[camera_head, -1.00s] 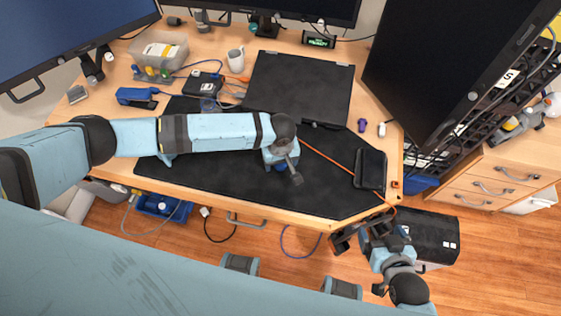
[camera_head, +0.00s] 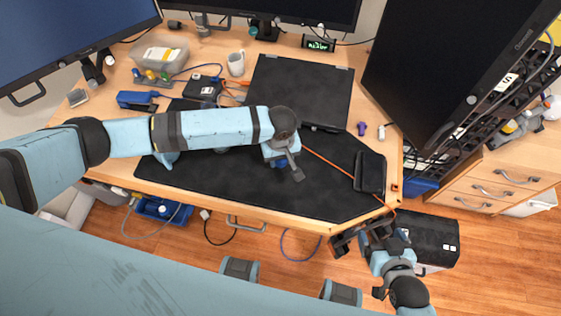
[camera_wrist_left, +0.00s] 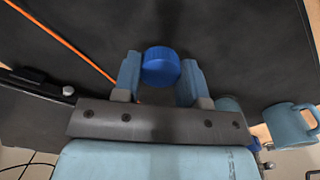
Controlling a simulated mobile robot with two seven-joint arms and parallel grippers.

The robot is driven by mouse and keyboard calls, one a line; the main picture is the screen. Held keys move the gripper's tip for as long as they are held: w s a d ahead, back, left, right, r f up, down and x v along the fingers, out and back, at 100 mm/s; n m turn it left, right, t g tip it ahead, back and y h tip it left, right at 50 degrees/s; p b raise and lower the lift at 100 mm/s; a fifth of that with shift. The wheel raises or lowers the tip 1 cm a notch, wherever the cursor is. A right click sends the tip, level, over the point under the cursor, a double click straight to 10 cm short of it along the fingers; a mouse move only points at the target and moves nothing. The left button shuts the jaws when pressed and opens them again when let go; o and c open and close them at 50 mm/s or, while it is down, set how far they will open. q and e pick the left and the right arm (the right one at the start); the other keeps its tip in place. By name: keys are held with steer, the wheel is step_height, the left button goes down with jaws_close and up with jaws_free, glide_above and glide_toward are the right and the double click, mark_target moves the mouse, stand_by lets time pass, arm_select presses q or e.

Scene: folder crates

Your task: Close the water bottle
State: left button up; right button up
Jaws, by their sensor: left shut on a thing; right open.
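My left gripper (camera_head: 288,168) is over the middle of the black desk mat (camera_head: 310,195). In the left wrist view, its two light blue fingers (camera_wrist_left: 159,78) are shut on a round blue cap (camera_wrist_left: 160,66) with a ribbed edge. A bit of blue also shows under the gripper in the head view. I cannot tell whether a bottle is under the cap; no bottle body is clearly visible, and my left arm covers part of the mat. My right gripper (camera_head: 360,236) is open and empty off the desk's front right edge.
A closed laptop (camera_head: 300,85) lies behind the mat, with a mug (camera_head: 236,63) to its left. A black wallet-like case (camera_head: 369,172) and an orange cable (camera_head: 330,162) lie at the right. The mat's front right is clear.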

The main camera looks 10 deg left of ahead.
arm_select(q)
step_height(320, 180, up, 16)
steer(key=shift+p, duration=0.35)
steer(key=shift+f, duration=0.1)
